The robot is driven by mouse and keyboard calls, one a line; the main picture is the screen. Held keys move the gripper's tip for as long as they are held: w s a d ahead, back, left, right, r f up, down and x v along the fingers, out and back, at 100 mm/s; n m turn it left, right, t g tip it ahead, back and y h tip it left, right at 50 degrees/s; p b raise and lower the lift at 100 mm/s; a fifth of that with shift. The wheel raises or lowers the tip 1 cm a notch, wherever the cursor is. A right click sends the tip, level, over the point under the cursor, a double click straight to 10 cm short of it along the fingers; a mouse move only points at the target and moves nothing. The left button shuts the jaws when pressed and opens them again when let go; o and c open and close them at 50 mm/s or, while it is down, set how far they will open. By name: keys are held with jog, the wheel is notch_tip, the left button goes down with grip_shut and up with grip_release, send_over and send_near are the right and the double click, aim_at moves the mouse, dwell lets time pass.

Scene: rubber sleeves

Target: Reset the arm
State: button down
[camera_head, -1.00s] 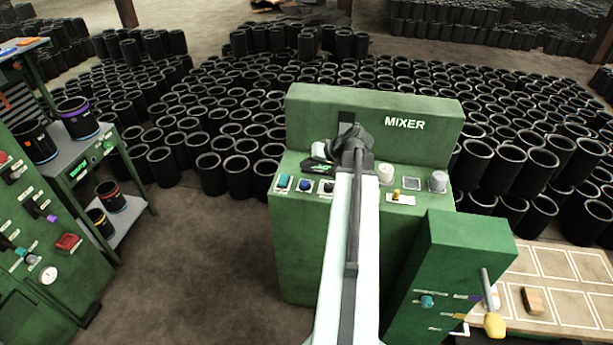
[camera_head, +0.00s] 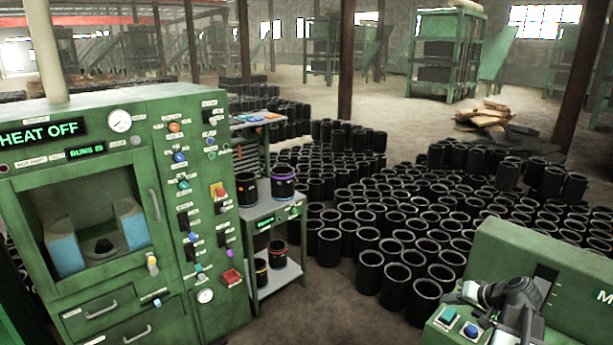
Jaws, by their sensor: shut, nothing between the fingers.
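My gripper (camera_head: 470,293) shows at the lower right of the head view, dark grey, pointing left. It is shut with nothing held. It is above or just in front of the button panel of the green mixer (camera_head: 545,262), near a teal button (camera_head: 447,315) and a blue button (camera_head: 470,330). I cannot tell whether it touches the panel. The rest of my arm is mostly cut off by the bottom edge.
A green machine (camera_head: 225,270) with a "HEAT OFF" display stands at left. Beside it a grey shelf stand (camera_head: 262,212) holds banded black sleeves (camera_head: 283,182). Many black sleeves (camera_head: 400,285) crowd the floor behind. A small bare floor patch (camera_head: 330,310) lies between stand and mixer.

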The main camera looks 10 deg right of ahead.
jog(key=w+a+n+g+y, duration=0.1)
jog(key=w+a+n, duration=0.15)
jog(key=a, duration=0.55)
jog(key=w+a+n+y, duration=0.1)
jog(key=w+a, duration=0.3)
jog(key=a, duration=0.3)
jog(key=a+f+n+g, duration=0.2)
jog(key=a, duration=0.8)
jog(key=a+f+n+g, duration=0.2)
jog(key=a, duration=0.8)
jog(key=s+a+f+g+h, duration=0.15)
jog(key=s+a, duration=0.25)
jog(key=a, duration=0.4)
jog(key=s+d+f+m+g+h, duration=0.1)
jog(key=s+d+g+h, duration=0.1)
jog(key=s+d+h, duration=0.1)
jog(key=shift+s+d+f, duration=0.35)
jog(key=shift+s+d, duration=0.35)
jog(key=shift+s, duration=0.15)
jog(key=shift+m, duration=0.25)
